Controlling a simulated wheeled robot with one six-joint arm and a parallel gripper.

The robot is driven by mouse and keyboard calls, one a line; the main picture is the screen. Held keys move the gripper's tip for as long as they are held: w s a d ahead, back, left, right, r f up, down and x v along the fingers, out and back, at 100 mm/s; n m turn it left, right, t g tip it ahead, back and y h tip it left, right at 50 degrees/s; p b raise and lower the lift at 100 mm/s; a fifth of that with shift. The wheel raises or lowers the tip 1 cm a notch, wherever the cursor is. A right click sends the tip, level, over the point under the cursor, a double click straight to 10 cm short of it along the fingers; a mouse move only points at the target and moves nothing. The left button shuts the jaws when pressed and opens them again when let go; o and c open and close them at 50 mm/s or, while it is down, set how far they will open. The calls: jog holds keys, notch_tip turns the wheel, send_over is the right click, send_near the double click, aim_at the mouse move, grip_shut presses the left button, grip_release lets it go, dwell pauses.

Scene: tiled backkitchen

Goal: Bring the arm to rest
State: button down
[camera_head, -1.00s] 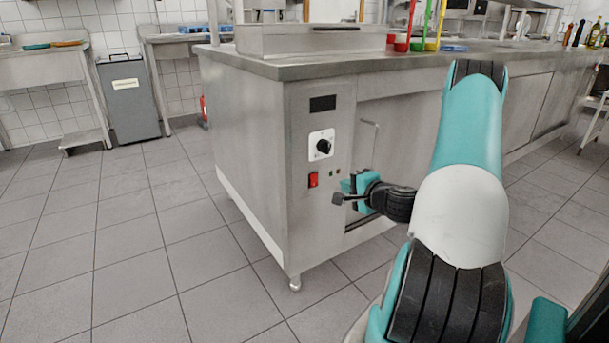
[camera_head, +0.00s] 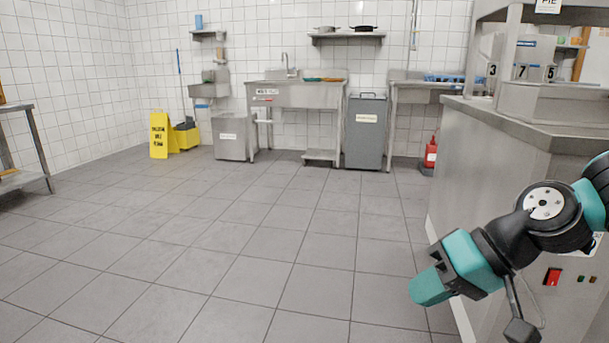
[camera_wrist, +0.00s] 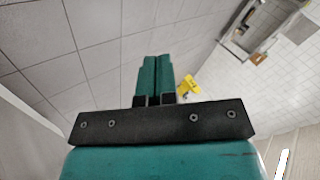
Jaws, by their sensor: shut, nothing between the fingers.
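My gripper (camera_head: 430,288) is at the lower right of the head view, at the end of my teal and black arm. It is held above the floor, in front of the steel counter's left side. In the wrist view its two teal fingers (camera_wrist: 154,76) lie together, with nothing between them. The arm comes in from the right edge of the head view; its upper part is out of view.
The steel counter (camera_head: 485,190) stands close at the right, partly behind my arm. A grey bin (camera_head: 366,135), a sink unit (camera_head: 298,95), a red extinguisher (camera_head: 430,153) and a yellow floor sign (camera_head: 159,135) stand along the back. The tiled floor (camera_head: 230,240) at centre and left is clear.

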jog(key=s+a+r+n+g+h, duration=0.1)
jog(key=s+a+r+n+h, duration=0.15)
jog(key=s, duration=0.35)
jog(key=s+a+r+n+g+h, duration=0.1)
jog(key=s+a+n+g, duration=0.15)
jog(key=s, duration=0.35)
notch_tip(320, 180, up, 34)
jog(key=d+p, duration=0.1)
jog(key=p, duration=3.2)
jog(key=shift+s+f+t+p, duration=0.15)
jog(key=shift+s+t+p, duration=0.2)
jog(key=shift+p, duration=0.05)
